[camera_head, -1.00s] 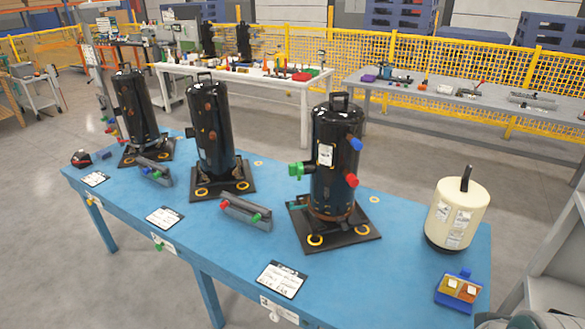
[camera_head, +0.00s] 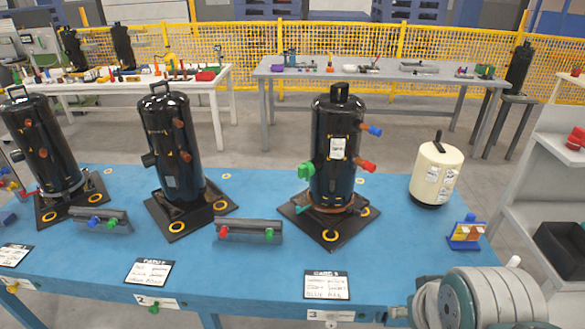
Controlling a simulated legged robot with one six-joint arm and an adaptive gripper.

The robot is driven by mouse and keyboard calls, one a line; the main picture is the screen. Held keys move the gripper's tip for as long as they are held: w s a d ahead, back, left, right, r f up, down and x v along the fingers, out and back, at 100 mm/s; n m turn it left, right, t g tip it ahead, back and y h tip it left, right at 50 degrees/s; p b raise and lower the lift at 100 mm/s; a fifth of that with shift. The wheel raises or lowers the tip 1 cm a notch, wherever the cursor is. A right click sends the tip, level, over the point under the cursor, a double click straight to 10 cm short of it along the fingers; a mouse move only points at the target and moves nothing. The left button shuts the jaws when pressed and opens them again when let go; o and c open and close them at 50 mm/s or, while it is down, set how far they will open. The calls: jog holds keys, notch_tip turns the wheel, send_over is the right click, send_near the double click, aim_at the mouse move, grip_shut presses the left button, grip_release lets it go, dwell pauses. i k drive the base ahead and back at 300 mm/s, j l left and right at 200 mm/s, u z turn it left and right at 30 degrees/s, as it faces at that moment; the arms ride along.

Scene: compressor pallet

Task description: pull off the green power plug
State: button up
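The green power plug (camera_head: 306,172) sits on the left side of the right-hand black compressor (camera_head: 335,190), low on its body. A blue plug (camera_head: 374,131) and a red plug (camera_head: 367,165) stick out on that compressor's right side. The compressor stands upright on a black base plate (camera_head: 330,234) on the blue table (camera_head: 240,275). Part of my arm shows at the bottom right, in front of the table edge. My gripper's fingers cannot be made out in this view.
Two more black compressors (camera_head: 172,150) (camera_head: 45,145) stand to the left. A grey holder (camera_head: 248,230) with red and green plugs lies between the compressors. A cream tank (camera_head: 436,175) and a small blue holder (camera_head: 466,234) stand to the right. Grey shelves (camera_head: 545,210) are beyond the table's right end.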

aim_at(306, 169)
jog(key=j+z, duration=0.2)
jog(key=j, duration=0.5)
jog(key=j+z, duration=0.25)
jog(key=j, duration=0.45)
jog(key=k+j+z, duration=0.2)
jog(key=j, duration=0.45)
jog(key=i+j+z, duration=0.1)
jog(key=j, duration=0.3)
jog(key=i+j+z, duration=0.15)
jog(key=j, duration=0.25)
jog(key=i+j+z, duration=0.1)
jog(key=j, duration=0.35)
jog(key=i+j+z, duration=0.1)
jog(key=j, duration=0.3)
jog(key=i, duration=0.1)
